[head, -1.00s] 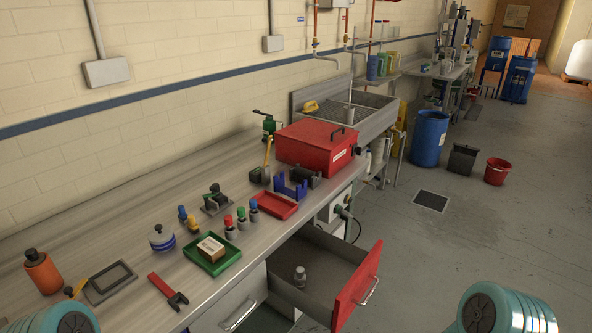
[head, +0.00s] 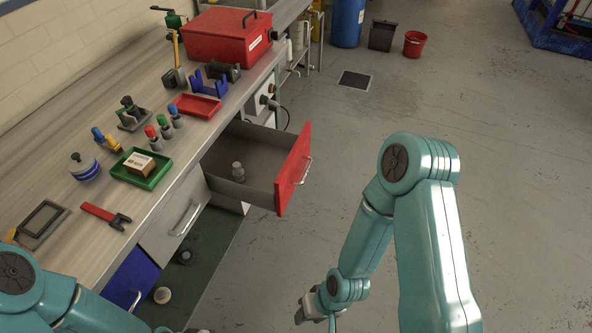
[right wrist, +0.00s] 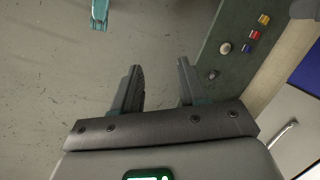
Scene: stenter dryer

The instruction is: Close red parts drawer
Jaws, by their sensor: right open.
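The red parts drawer (head: 292,168) stands pulled out from under the bench, its red front facing right with a silver bar handle (head: 307,170). A small grey metal part (head: 238,172) stands inside it. My right gripper (head: 310,308) is low over the floor, in front of the drawer and nearer to me, apart from it. In the right wrist view its two dark fingers (right wrist: 160,80) are spread with nothing between them. The red drawer is not seen in that view.
The bench (head: 60,120) runs along the left, carrying a red toolbox (head: 228,36), a green tray (head: 142,168) and a red wrench (head: 105,214). A white drawer front (head: 172,222) and a blue one (head: 132,280) lie nearer. The floor right of the drawer is clear.

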